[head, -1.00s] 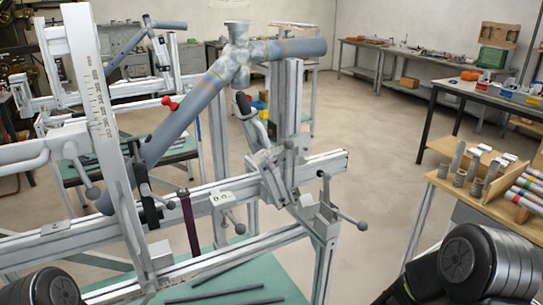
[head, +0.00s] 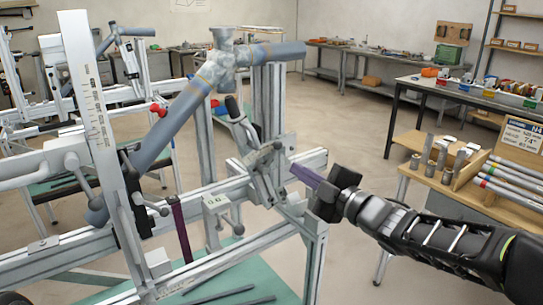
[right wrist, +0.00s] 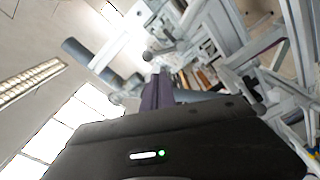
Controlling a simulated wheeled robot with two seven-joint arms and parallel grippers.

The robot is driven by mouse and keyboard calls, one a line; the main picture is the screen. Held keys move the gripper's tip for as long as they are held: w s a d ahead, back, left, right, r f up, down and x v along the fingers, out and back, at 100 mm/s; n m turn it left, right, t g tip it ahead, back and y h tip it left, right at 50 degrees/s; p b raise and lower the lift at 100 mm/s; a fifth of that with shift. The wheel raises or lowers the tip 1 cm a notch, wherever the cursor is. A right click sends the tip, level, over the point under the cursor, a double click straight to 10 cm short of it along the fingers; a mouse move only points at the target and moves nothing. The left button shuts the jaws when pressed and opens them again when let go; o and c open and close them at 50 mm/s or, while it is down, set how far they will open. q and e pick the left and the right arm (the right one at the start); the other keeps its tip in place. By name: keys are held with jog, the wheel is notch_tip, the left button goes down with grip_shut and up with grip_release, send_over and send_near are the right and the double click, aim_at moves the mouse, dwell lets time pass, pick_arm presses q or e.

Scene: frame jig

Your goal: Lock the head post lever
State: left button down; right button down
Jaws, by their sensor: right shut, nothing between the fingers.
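A blue-grey bicycle frame tube (head: 175,122) with a silver lug (head: 222,62) is held in the aluminium jig (head: 75,243). A lever with a black grip (head: 233,108) stands tilted beside the upright post (head: 269,100), above a metal clamp (head: 262,165). I cannot tell for sure whether this is the head post lever. My right gripper (head: 293,168) comes in from the right with its purple fingers shut and empty. Its tips are close to the clamp in the picture; contact is unclear. The right wrist view shows the purple fingers (right wrist: 158,92) pointing toward the jig. My left gripper is out of view.
More ball-ended handles (head: 238,228) stick out from the jig's lower rail. A ruled upright (head: 88,90) stands at the left. A wooden bench with tubes (head: 515,175) is at the right. Open floor lies between jig and benches.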

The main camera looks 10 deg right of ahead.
aim_at(272, 156)
jog(key=p+x, duration=0.2)
jog(key=x, duration=0.8)
dwell(0.4)
